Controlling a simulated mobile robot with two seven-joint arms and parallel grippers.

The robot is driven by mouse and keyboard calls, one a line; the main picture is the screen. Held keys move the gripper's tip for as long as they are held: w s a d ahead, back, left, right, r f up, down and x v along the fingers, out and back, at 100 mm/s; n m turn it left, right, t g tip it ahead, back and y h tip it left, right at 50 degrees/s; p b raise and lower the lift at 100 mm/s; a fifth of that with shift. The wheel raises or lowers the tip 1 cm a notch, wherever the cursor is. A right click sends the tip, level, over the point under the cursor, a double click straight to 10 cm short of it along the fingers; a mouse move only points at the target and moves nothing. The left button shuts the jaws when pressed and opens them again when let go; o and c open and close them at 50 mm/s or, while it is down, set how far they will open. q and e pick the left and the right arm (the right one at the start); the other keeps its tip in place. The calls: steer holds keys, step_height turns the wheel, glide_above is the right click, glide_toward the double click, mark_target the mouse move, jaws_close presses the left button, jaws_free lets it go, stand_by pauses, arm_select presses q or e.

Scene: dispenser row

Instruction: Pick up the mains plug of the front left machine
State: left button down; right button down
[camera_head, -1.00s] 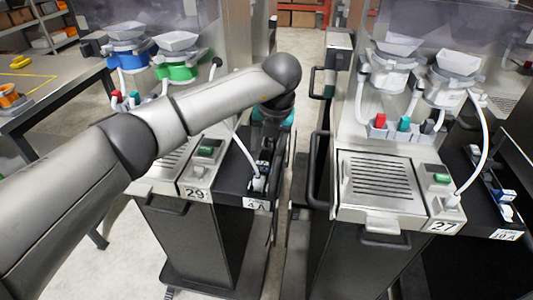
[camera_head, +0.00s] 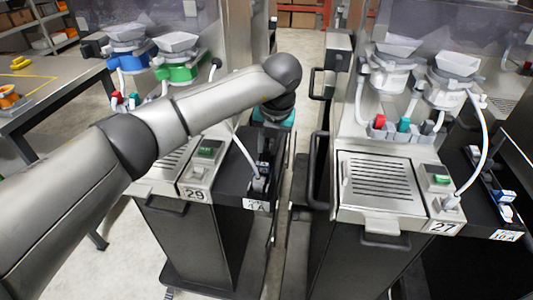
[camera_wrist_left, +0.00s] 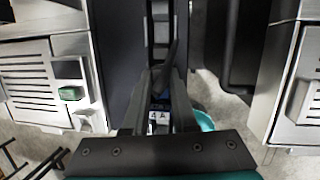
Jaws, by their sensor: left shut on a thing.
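The front left machine, number 29 (camera_head: 185,170), stands left of centre in the head view, with a dark side shelf (camera_head: 232,172) labelled in A. My left gripper (camera_wrist_left: 166,75) hangs over this shelf. In the wrist view its dark fingers are shut on a dark thing, taken as the mains plug (camera_wrist_left: 171,56), mostly hidden between them. In the head view the left gripper (camera_head: 265,153) is small and partly hidden by its own wrist. Small white and blue pieces (camera_wrist_left: 158,119) show below the fingers. I cannot tell whether the plug is clear of the shelf. My right gripper is not in view.
Machine 27 (camera_head: 381,185) stands to the right across a narrow gap, with black handles (camera_head: 318,170) facing it. Its own side shelf (camera_head: 487,185) holds white and blue pieces. A grey table (camera_head: 48,95) stands at the far left.

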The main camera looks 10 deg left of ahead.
mark_target(268, 148)
arm_select(q)
steer(key=shift+a, duration=0.15)
steer(key=shift+w+r, duration=0.15)
steer(key=shift+r, duration=0.45)
step_height(268, 148, up, 19)
steer(key=p, duration=0.2)
steer(key=shift+f, duration=0.1)
steer(key=shift+w+p+v, duration=0.25)
steer(key=shift+p+v, duration=0.75)
steer(key=shift+v, duration=0.05)
stand_by(0.5)
steer(key=p+v, duration=0.2)
steer(key=v, duration=0.1)
steer(key=shift+w, duration=0.2)
